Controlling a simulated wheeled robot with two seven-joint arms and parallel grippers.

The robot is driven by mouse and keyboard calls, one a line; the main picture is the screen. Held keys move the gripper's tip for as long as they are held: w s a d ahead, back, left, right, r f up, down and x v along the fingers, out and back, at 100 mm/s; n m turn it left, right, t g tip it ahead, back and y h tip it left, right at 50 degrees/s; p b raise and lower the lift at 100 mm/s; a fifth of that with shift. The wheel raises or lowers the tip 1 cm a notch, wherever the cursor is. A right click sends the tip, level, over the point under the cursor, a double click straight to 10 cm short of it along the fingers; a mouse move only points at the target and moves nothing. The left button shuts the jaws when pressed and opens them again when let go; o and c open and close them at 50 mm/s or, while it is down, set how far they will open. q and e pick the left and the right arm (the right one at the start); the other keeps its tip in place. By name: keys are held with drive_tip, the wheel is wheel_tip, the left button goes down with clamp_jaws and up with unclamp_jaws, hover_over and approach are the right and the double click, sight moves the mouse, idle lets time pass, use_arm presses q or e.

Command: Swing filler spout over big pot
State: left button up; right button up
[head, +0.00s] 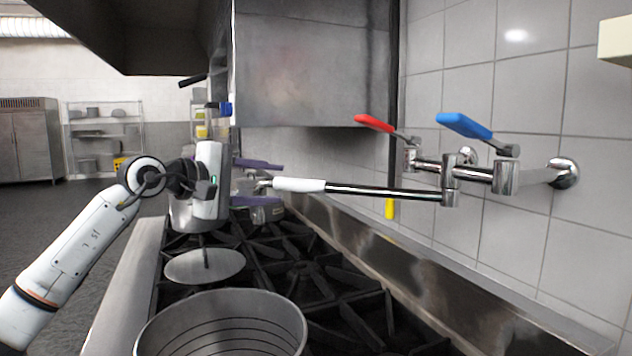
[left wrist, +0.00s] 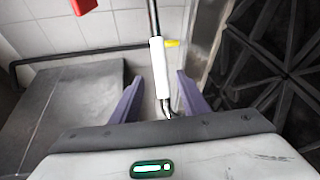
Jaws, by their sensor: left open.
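The filler spout (head: 390,192) is a dark and chrome arm with a white sleeve (head: 299,185), reaching left from its wall joint over the burners. The sleeve also shows in the left wrist view (left wrist: 159,65). My left gripper (head: 280,184) is open, with its purple fingers on either side of the spout's free end and clear of it. In the left wrist view the spout end lies between the fingers (left wrist: 158,77). The big pot (head: 165,333) stands on the stove in front, open at the top and cut off by the frame's lower edge. My right gripper is out of view.
A red-handled valve (head: 375,123) and a blue-handled valve (head: 464,126) sit above the spout on the tiled wall. A flat round pan (head: 205,265) lies on the stove (head: 318,282). A steel hood (head: 312,70) hangs above. Shelves (head: 104,135) stand far left.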

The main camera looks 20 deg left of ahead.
sight(298, 184)
use_arm(q)
drive_tip(key=shift+w+d+p, duration=0.5)
drive_tip(key=shift+w+d, duration=0.1)
drive_tip(key=shift+w, duration=0.35)
drive_tip(key=p+x, duration=0.1)
drive_tip(key=x, duration=0.4)
drive_tip(key=shift+w+d+f+p, duration=0.1)
drive_tip(key=shift+w+f+p, duration=0.1)
drive_tip(key=shift+w+p, duration=0.1)
drive_tip(key=shift+w+d+f, duration=0.15)
drive_tip(key=shift+w+f, duration=0.1)
drive_tip(key=shift+w, duration=0.35)
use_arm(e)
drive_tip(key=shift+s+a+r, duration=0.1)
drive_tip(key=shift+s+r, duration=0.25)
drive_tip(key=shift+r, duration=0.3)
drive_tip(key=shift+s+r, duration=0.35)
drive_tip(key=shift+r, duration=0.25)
use_arm(q)
clamp_jaws()
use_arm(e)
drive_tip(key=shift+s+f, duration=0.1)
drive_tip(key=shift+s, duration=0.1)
